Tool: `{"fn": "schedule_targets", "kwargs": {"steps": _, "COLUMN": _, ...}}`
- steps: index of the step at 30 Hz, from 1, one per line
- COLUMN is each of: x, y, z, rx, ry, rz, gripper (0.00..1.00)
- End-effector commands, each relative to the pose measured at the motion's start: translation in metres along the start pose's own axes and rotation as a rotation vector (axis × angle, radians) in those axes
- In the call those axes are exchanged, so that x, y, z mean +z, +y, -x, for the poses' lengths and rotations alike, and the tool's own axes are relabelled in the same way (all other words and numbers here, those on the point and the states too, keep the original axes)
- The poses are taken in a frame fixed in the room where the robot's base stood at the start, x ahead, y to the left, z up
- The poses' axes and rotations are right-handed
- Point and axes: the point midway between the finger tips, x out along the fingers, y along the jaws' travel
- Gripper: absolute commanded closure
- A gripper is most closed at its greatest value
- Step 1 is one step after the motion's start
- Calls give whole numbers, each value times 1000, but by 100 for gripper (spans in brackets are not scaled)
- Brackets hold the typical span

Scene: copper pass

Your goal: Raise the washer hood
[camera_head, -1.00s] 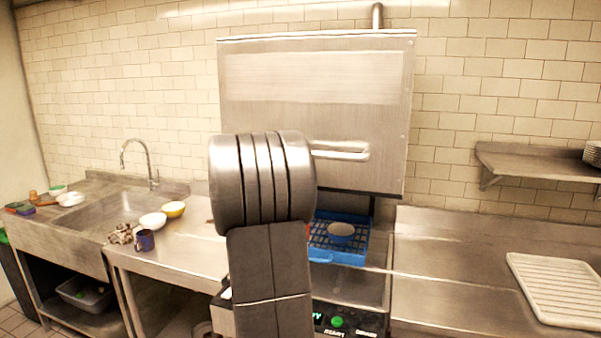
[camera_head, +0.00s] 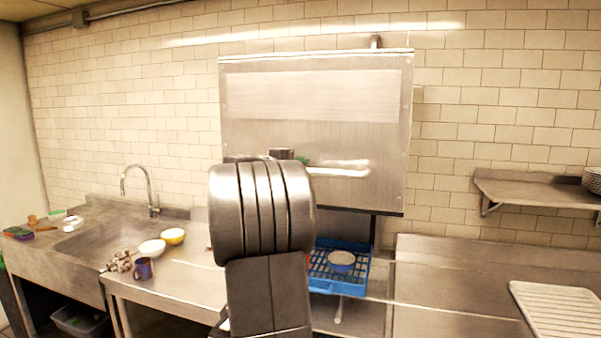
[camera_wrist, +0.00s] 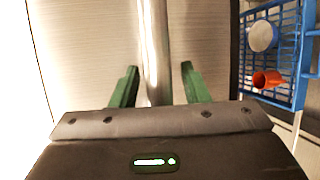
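The steel washer hood (camera_head: 310,115) stands raised, with a gap between its lower edge and the blue rack (camera_head: 322,285) below. Its bar handle (camera_head: 345,173) runs across the lower front, partly hidden by my arm. In the wrist view the handle (camera_wrist: 150,40) passes between the two green fingers of my gripper (camera_wrist: 159,68). The fingers are spread, with visible space on both sides of the bar. In the head view my gripper is mostly hidden behind my arm.
The rack holds a pale bowl (camera_head: 341,258); an orange cup (camera_wrist: 267,79) shows in the wrist view. Left are a sink (camera_head: 112,238), bowls (camera_head: 172,236) and a blue mug (camera_head: 143,269). Right are a wall shelf (camera_head: 530,188) and a ribbed white tray (camera_head: 560,310).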

Motion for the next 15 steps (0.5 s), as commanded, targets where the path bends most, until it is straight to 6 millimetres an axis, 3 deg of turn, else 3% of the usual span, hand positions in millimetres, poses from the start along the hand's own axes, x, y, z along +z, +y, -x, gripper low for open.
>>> {"fn": "schedule_targets", "kwargs": {"steps": 8, "x": 0, "y": -1, "z": 11, "rx": 1, "ry": 1, "rz": -1, "gripper": 59}}
{"fn": "schedule_targets", "kwargs": {"steps": 15, "x": -1, "y": -3, "z": 62, "rx": 1, "ry": 6, "rz": -2, "gripper": 59}}
